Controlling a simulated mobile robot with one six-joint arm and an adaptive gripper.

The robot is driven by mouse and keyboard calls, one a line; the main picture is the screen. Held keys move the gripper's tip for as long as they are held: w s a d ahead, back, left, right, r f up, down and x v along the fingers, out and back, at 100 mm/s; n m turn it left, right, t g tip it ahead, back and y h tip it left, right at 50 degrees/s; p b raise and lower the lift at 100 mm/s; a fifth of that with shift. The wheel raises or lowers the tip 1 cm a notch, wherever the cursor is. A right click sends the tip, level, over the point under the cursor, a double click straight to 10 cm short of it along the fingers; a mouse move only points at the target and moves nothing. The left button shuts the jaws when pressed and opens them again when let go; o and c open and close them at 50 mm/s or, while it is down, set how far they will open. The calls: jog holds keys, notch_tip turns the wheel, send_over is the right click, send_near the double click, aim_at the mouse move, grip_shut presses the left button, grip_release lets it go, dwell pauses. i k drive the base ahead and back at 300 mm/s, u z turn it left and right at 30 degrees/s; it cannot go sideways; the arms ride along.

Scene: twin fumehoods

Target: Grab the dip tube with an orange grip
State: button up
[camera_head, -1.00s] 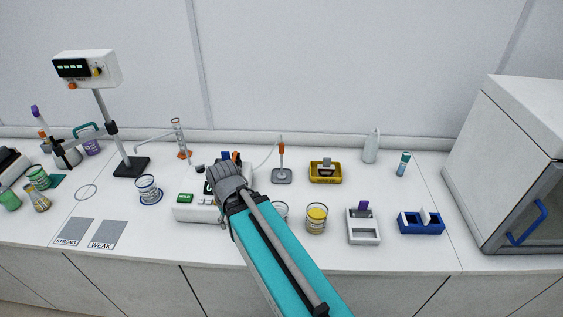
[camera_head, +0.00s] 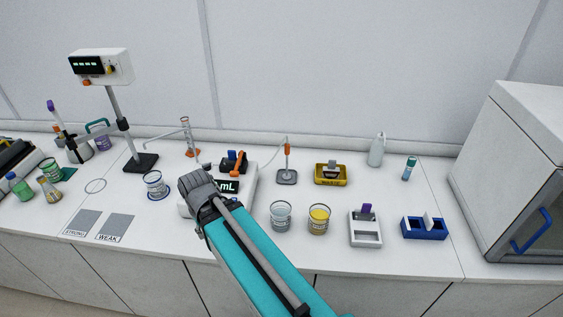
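The dip tube with an orange grip (camera_head: 287,150) stands upright in a small grey base (camera_head: 287,177) near the middle of the bench. A thin clear tube arches from its top toward the white dosing device (camera_head: 249,182). The device has a display reading mL and a black, blue and orange part on top. My arm reaches in from the bottom, and its grey joint is in front of the device, left of the dip tube. I cannot make out my gripper's fingers. Nothing touches the dip tube.
A clear beaker (camera_head: 281,215) and a yellow-filled beaker (camera_head: 318,218) stand in front of the dip tube. A yellow tray (camera_head: 331,182) is to its right. A white holder (camera_head: 365,240) and blue rack (camera_head: 424,228) are front right. A stand-mounted controller (camera_head: 101,66) is left.

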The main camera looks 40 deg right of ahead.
aim_at(286, 176)
jog(key=k, duration=1.25)
jog(key=z, duration=0.35)
jog(key=i, duration=1)
jog(key=u, duration=0.05)
